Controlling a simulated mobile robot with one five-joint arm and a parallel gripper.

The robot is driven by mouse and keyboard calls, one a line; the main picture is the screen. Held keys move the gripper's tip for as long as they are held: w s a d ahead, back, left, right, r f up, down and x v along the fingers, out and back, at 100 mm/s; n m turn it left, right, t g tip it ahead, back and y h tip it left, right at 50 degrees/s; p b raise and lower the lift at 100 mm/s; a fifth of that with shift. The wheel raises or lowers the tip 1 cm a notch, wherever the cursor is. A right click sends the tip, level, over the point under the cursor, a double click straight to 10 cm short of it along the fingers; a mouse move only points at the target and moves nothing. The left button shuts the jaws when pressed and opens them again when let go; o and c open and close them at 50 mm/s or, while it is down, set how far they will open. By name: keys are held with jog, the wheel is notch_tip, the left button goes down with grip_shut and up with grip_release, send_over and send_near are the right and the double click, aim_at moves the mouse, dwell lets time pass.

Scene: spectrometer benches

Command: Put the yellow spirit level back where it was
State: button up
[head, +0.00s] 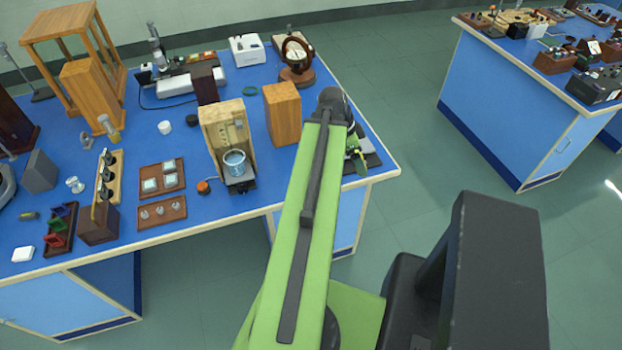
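My green arm reaches from the bottom of the head view to the right end of the blue bench (225,222). My gripper (357,157) is small and partly hidden behind the arm's dark wrist, above a dark flat plate (371,166) near the bench's right corner. A yellow-green piece shows there. I cannot tell whether it is part of my gripper or the yellow spirit level. I cannot tell whether the fingers are open or shut. No spirit level can be made out clearly elsewhere.
A wooden block (282,113) and a round instrument on a wooden base (297,62) stand left of my wrist. A wooden stand with a metal cup (234,162) is further left. A second bench (510,110) stands at right; floor lies between.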

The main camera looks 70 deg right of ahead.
jog(key=w+f+b, duration=0.3)
jog(key=w, duration=0.2)
jog(key=w+d+f+n+b, duration=0.1)
jog(key=w+f+b, duration=0.2)
jog(key=w+f, duration=0.1)
jog(key=w+f+n+b, duration=0.1)
jog(key=w+f+b, duration=0.2)
jog(key=w, duration=0.3)
jog(key=shift+w+d+f+h+b, duration=0.15)
jog(key=shift+f+h+b, duration=0.25)
jog(key=shift+b, duration=0.2)
jog(key=shift+w+t, duration=0.3)
notch_tip(320, 180, down, 4)
jog(key=b, duration=0.4)
jog(key=shift+f, duration=0.15)
jog(key=shift+r, duration=0.25)
jog(key=shift+f, duration=0.2)
jog(key=o, duration=1.3)
